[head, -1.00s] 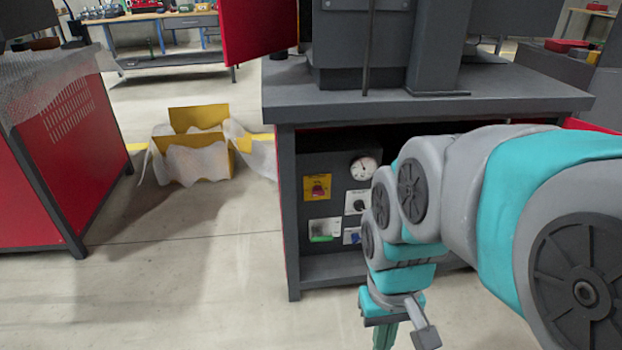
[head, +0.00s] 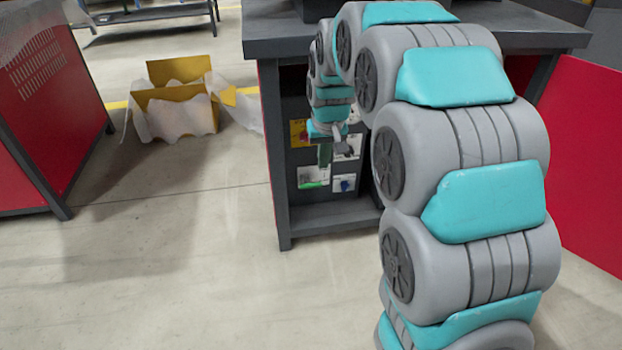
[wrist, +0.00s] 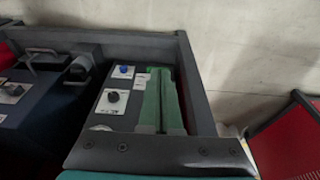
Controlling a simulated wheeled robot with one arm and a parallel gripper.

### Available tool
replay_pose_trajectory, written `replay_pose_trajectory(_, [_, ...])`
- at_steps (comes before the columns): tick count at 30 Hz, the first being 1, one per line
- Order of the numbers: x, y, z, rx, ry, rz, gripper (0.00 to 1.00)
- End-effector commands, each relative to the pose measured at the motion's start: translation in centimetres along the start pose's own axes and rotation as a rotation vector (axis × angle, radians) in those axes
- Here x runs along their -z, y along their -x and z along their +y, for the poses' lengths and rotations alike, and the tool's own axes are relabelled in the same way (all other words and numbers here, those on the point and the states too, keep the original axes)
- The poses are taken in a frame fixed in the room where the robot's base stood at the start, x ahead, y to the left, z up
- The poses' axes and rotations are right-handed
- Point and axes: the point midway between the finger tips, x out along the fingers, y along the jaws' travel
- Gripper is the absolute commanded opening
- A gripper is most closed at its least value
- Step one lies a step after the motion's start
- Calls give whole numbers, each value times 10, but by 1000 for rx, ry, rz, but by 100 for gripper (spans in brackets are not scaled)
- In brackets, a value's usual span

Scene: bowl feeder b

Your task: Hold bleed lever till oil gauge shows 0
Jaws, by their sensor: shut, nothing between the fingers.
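A dark control panel (head: 325,194) stands inside the open cabinet under the bench. It bears a yellow plate (head: 298,133) with a red knob, a black knob (wrist: 112,97), a blue knob (head: 344,183) and a green control (head: 312,184). The labels are too small to read, so I cannot tell which is the bleed lever. My gripper (head: 324,165), with green fingers, is shut and empty in front of the panel.
The cabinet's side post (head: 272,170) stands left of the panel, and the bench top (head: 262,34) overhangs it. A red door panel (head: 580,150) is at right. A yellow box with wrapping (head: 178,112) lies on the floor at left. The floor between is clear.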

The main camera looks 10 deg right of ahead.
Motion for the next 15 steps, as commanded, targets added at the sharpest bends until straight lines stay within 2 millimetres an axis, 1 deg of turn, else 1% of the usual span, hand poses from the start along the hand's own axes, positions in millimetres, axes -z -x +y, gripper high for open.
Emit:
replay_pose_trajectory(1, [14,-14,0,0,0,12,0])
replay_pose_trajectory(3, [35,-27,0,0,1,36,0])
replay_pose_trajectory(9, [84,-60,-2,1,2,100,0])
replay_pose_trajectory(12, [98,-73,-2,2,3,116,0])
replay_pose_trajectory(15, [109,-79,-2,2,3,131,0])
